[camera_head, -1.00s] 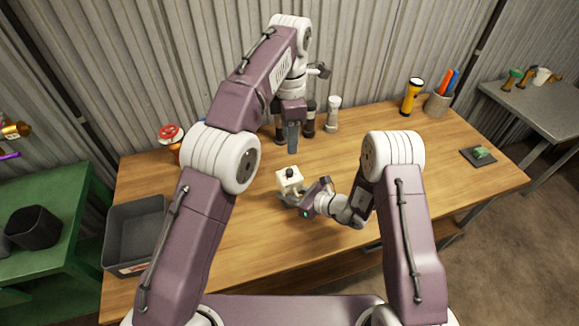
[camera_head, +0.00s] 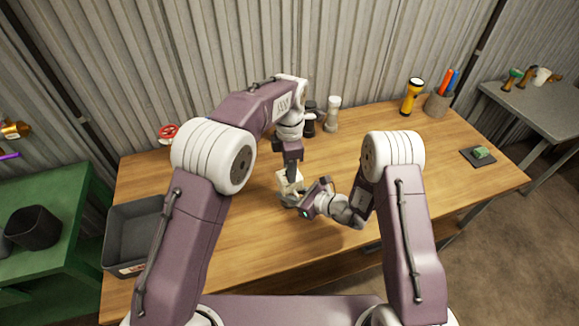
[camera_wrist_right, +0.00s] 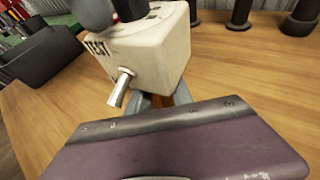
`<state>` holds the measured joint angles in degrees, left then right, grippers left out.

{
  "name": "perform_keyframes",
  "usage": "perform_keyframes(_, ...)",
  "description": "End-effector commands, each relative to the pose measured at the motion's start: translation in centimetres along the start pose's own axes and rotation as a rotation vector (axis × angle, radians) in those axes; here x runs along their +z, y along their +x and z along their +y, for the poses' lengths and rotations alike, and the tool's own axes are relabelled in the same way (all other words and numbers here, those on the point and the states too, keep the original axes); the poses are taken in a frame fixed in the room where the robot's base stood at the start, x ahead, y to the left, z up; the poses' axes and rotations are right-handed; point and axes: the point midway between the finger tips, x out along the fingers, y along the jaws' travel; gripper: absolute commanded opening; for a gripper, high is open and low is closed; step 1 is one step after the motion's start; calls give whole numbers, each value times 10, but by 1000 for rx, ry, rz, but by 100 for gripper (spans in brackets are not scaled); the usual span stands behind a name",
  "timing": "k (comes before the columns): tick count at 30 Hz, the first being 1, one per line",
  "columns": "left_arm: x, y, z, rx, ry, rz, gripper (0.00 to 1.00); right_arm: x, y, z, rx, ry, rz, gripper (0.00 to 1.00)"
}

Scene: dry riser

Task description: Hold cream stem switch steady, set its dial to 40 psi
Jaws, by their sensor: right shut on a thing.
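The cream stem switch (camera_head: 287,183) stands on the wooden table, a cream box on a stem. In the right wrist view its cream box (camera_wrist_right: 150,55) shows with dark lettering and a metal lever on its side. My right gripper (camera_head: 300,204) is shut on the switch low down, below the box; its fingers are partly hidden in the right wrist view. My left gripper (camera_head: 292,172) points down from above, its fingertips at the top of the switch, where the dial is hidden. I cannot tell whether its jaws are open or touch the dial.
A grey bin (camera_head: 133,235) stands at the left of the table. A red-topped item (camera_head: 168,132), dark and white cylinders (camera_head: 333,113), a yellow flashlight (camera_head: 411,97) and a pen cup (camera_head: 437,105) line the back. A green block (camera_head: 482,153) lies on a dark pad at right.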

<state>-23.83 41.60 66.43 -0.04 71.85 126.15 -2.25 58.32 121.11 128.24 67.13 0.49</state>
Motion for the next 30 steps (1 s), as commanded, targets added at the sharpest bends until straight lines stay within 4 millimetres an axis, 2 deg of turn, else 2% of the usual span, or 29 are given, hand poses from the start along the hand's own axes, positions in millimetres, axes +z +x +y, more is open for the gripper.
perform_keyframes(1, 0, 0, 0, 0, 0, 0, 25, 0, 0, 0, 0, 0, -1, 0)
perform_keyframes(3, 0, 0, 0, 0, 0, 0, 5, 0, 0, 0, 0, 0, -1, 0)
perform_keyframes(4, 0, 0, 0, 0, 0, 0, 0, 0, 0, 0, 0, -1, -1, 0)
perform_keyframes(17, 0, 0, 0, -1, 74, 0, 0, 0, 0, 0, 0, -1, -1, 0)
perform_keyframes(30, 0, 0, 0, -1, 446, 0, 0, 0, 0, 0, 0, -1, -1, 0)
